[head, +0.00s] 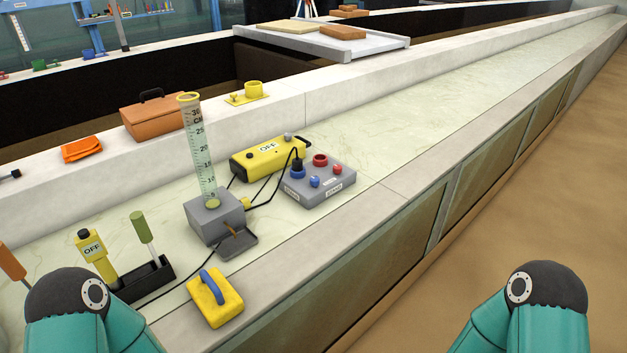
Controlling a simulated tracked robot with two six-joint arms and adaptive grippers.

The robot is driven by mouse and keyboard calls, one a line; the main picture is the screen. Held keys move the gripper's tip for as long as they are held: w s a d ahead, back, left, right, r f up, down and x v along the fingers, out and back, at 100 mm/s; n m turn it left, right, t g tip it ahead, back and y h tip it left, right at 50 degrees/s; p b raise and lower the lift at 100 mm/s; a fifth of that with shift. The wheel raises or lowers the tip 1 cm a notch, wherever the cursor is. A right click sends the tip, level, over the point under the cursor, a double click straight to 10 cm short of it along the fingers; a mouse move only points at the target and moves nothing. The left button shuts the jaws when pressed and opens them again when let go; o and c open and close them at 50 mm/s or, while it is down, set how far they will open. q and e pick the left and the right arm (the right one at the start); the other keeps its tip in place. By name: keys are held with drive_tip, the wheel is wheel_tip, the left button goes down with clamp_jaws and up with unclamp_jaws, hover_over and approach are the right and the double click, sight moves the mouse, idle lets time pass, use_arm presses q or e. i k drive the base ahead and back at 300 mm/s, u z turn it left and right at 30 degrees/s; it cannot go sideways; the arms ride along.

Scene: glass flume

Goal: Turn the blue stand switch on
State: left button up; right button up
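A grey box (325,187) sits on the pale flume floor near the middle of the view. On it are a blue round socket (297,174) with a black plug (297,163) in it, and an empty-looking red round socket (320,160). A small blue switch (315,181) and a small red switch (337,169) stand on its near side. Small white labels on the box are too small to read, and I cannot tell the switch positions. Only dark, rounded joints of my two arms show at the bottom left and right; neither gripper is in view.
A yellow box marked OFF (270,160) lies behind the grey box. A graduated cylinder (201,150) stands on a grey block (213,217) to the left, with black cables nearby. A yellow sponge-like block (215,298) with a blue handle lies in front. The floor to the right is clear.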

sight(315, 180)
drive_tip(key=z, duration=1.2)
drive_tip(key=i, duration=0.15)
drive_tip(key=u, duration=2.65)
drive_tip(key=i, duration=0.15)
drive_tip(key=u, duration=1.7)
drive_tip(key=k, duration=1.65)
drive_tip(key=z, duration=1.4)
drive_tip(key=i, duration=0.75)
drive_tip(key=z, duration=0.35)
